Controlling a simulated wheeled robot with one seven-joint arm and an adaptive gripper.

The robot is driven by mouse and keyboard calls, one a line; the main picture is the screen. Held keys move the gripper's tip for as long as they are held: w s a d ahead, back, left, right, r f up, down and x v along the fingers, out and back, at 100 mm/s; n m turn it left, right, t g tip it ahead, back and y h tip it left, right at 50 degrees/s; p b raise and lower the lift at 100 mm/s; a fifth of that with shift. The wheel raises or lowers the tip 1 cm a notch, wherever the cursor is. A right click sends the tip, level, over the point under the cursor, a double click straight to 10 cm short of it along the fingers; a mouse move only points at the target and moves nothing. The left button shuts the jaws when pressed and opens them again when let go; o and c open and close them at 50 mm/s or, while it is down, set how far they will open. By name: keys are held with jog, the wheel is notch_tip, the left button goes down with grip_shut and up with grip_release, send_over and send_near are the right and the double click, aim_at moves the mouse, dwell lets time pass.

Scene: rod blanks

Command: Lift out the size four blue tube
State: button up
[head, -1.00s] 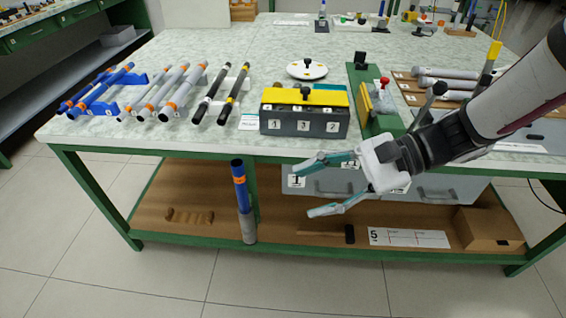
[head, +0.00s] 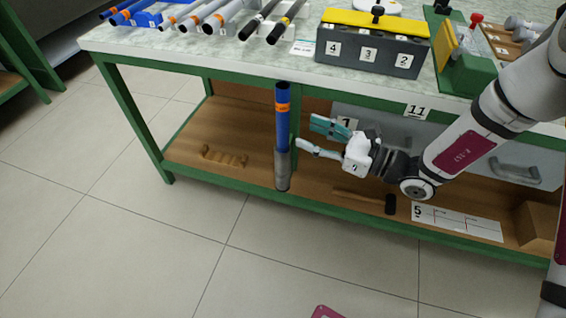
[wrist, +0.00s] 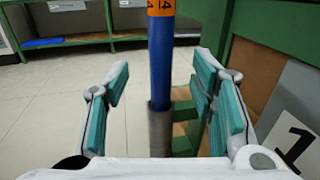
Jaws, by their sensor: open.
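A blue tube (head: 283,128) with an orange band stands upright in a grey cylindrical sleeve (head: 283,172) at the front of the bench's lower shelf. In the wrist view the blue tube (wrist: 161,65) carries an orange label with a 4, and its lower part enters the grey sleeve (wrist: 159,130). My gripper (head: 306,137) is open, level and to the right of the tube in the head view. In the wrist view the tube stands ahead, between the teal fingers (wrist: 160,105) in the picture. I cannot tell whether it is within their reach. No contact shows.
The green bench frame (head: 250,83) runs above the shelf (head: 190,150). Blue and grey tubes (head: 205,14) lie on the benchtop.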

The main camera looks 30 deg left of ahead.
aim_at(289, 123)
jog(key=a+b, duration=0.1)
jog(key=a, duration=0.1)
jog(key=a+b, duration=0.1)
jog(key=a, duration=0.5)
jog(key=shift+r+b, duration=0.3)
jog(key=shift+b, duration=0.1)
jog(key=shift+c, duration=0.5)
jog(key=c, duration=0.9)
